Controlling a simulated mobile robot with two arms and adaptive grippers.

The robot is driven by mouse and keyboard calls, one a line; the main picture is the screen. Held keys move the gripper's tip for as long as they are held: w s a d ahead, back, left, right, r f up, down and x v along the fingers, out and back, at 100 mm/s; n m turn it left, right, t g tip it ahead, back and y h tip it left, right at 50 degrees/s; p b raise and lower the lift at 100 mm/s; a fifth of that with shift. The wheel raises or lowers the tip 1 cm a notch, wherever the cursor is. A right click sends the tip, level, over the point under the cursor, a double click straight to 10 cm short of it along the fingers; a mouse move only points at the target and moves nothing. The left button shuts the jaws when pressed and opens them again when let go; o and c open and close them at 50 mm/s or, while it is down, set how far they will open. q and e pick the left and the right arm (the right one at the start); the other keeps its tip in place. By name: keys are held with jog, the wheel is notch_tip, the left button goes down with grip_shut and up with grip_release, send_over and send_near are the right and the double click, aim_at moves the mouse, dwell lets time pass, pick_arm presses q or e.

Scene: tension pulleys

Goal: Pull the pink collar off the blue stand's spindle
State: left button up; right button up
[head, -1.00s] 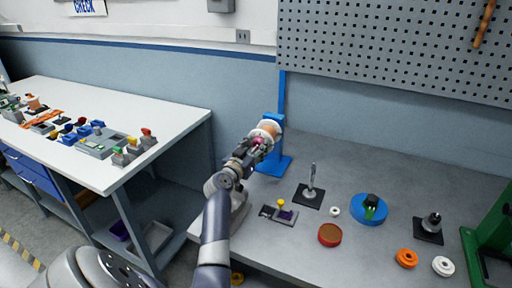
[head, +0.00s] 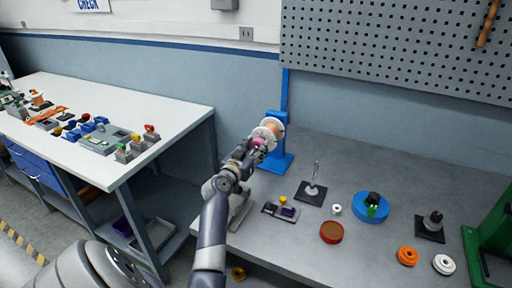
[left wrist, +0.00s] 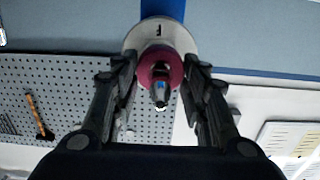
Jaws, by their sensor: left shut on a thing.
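The blue stand (head: 279,148) stands at the back left of the grey bench. A white-flanged spool with a tan core (head: 271,129) sits on its spindle. The pink collar (head: 258,143) is in front of the spool; in the left wrist view the collar (left wrist: 160,66) is around the spindle's dark tip (left wrist: 160,90), with the white flange behind it. My left gripper (head: 259,147) is shut on the collar, one finger on each side. The fingers hide part of the collar in the head view. My right gripper is not in view.
On the bench are a dark-based post (head: 315,190), a small fixture with a yellow knob (head: 283,208), a red-brown disc (head: 332,232), a blue disc (head: 370,207), orange (head: 407,256) and white rings (head: 444,264). A pegboard (head: 400,50) is behind.

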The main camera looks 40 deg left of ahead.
aim_at(250, 154)
pick_arm(q)
jog(key=shift+s+d, duration=0.15)
jog(key=shift+s, duration=0.35)
dwell(0.8)
jog(key=shift+s, duration=0.15)
jog(key=shift+v, duration=1.65)
jog(key=shift+s+p, duration=0.1)
jog(key=shift+p, duration=0.2)
jog(key=shift+v, duration=1.65)
jog(key=shift+d, duration=0.1)
jog(key=shift+s+d, duration=0.2)
jog(key=shift+s, duration=0.5)
